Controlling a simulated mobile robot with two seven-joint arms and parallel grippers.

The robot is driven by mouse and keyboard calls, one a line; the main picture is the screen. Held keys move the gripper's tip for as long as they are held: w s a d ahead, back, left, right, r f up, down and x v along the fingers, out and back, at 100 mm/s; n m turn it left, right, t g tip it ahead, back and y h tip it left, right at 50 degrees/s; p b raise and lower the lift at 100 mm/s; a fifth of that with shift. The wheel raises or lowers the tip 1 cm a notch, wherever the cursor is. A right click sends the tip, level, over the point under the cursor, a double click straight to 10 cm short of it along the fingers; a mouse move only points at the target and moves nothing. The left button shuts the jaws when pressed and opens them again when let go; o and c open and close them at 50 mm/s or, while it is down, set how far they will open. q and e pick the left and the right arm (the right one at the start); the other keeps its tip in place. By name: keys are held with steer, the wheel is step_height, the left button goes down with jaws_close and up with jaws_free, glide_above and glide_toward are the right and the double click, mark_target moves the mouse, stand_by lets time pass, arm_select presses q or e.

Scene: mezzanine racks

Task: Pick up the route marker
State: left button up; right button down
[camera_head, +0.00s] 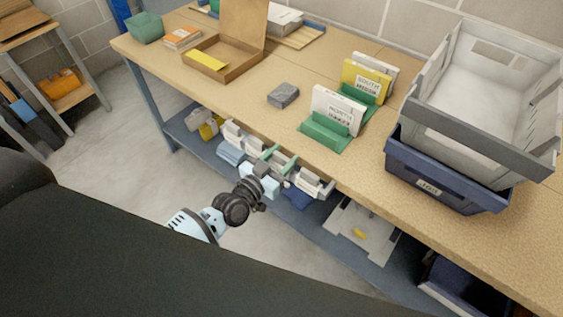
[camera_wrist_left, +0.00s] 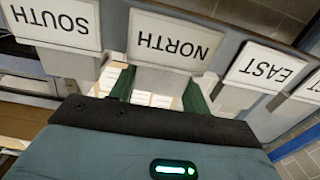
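White direction plates line a rack under the bench's front edge. In the left wrist view they read upside down: SOUTH (camera_wrist_left: 58,22), NORTH (camera_wrist_left: 172,40) and EAST (camera_wrist_left: 267,66). Which one is the route marker I cannot tell. My left gripper (camera_head: 277,160) reaches up to this row from the front. In the left wrist view its two green fingers (camera_wrist_left: 157,90) are apart, one on each side of the pale block below the NORTH plate. A firm grip does not show. On the bench, a white NORTH card (camera_head: 337,106) and a yellow SOUTH card (camera_head: 366,82) stand in green holders. My right gripper is out of view.
The wooden bench (camera_head: 300,62) carries a grey block (camera_head: 283,95), an open cardboard box (camera_head: 228,72) and a green bin (camera_head: 145,27). A grey crate (camera_head: 470,125) sits in a blue tote (camera_head: 430,180) at the right. A blue-grey lower shelf (camera_head: 185,133) runs beneath.

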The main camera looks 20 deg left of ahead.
mark_target(282, 155)
arm_select(q)
steer(key=shift+c, duration=1)
steer(key=shift+r, duration=0.15)
